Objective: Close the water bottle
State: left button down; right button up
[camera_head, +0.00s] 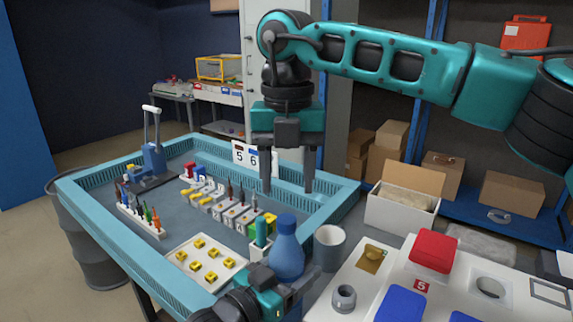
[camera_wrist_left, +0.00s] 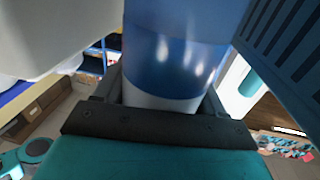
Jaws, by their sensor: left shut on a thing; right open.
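The blue water bottle (camera_head: 286,255) stands upright near the tray's front right corner, with a blue top (camera_head: 287,224). I cannot tell whether that top is a separate cap or how tight it is. My left gripper (camera_head: 288,290) is shut around the lower part of the bottle. In the left wrist view the bottle (camera_wrist_left: 175,65) sits between the fingers, its top out of frame. My right gripper (camera_head: 287,188) hangs open and empty, fingers down, above and behind the bottle. A small grey round piece (camera_head: 344,299) lies on the white surface at right.
A grey cup (camera_head: 329,248) stands close right of the bottle. The blue tray (camera_head: 110,228) holds tools, small blocks and a white plate (camera_head: 193,248) with yellow pieces. A white panel with a red block (camera_head: 432,250) is at right, and a white box (camera_head: 400,210) is behind.

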aim_at(287, 219)
jog(key=n, duration=0.7)
jog(key=shift+r, duration=0.35)
jog(key=n, duration=0.4)
jog(key=shift+r, duration=0.2)
jog(key=n, duration=0.4)
jog(key=shift+r+n, duration=0.2)
jog(key=shift+n, duration=0.1)
jog(key=shift+f, duration=4.05)
jog(key=shift+c, duration=0.5)
grip_shut()
